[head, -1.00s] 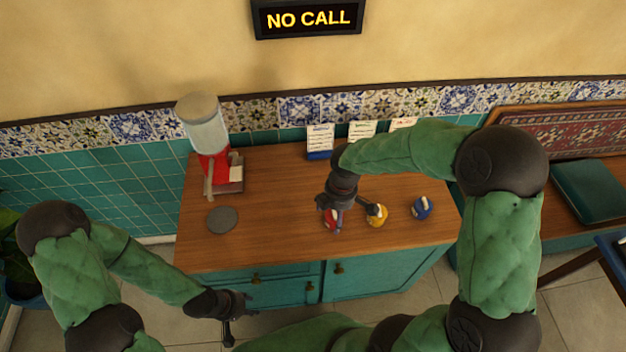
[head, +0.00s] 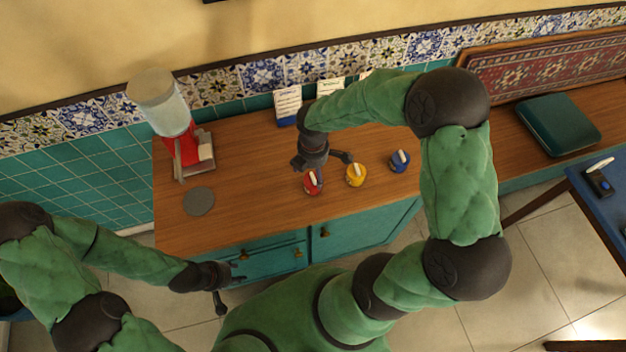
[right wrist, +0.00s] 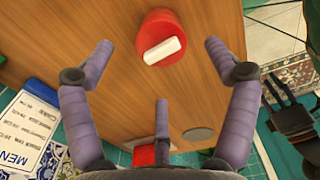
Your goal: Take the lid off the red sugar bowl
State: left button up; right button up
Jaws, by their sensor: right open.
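The red sugar bowl (head: 312,183) stands on the wooden counter, leftmost of three small bowls, with its white-handled lid on top. In the right wrist view the red bowl (right wrist: 163,36) shows from above, with the white bar handle (right wrist: 165,50) across the lid. My right gripper (head: 325,160) is just behind the bowl in the head view. Its fingers (right wrist: 157,60) are spread wide, with nothing between their pads.
A yellow bowl (head: 356,174) and a blue bowl (head: 399,161) stand to the right of the red one. A red dispenser (head: 184,148), a grey disc (head: 199,201) and a menu card (head: 287,105) are on the counter (head: 240,215).

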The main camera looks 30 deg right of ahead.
aim_at(314, 177)
jog(key=f, duration=0.2)
jog(key=f+b, duration=0.1)
jog(key=shift+s+d+f, duration=0.1)
jog(key=shift+d+f, duration=0.1)
jog(key=shift+f, duration=0.15)
jog(key=shift+s, duration=0.1)
jog(key=c, duration=1.1)
jog(key=shift+r, duration=0.15)
jog(key=shift+c, duration=0.2)
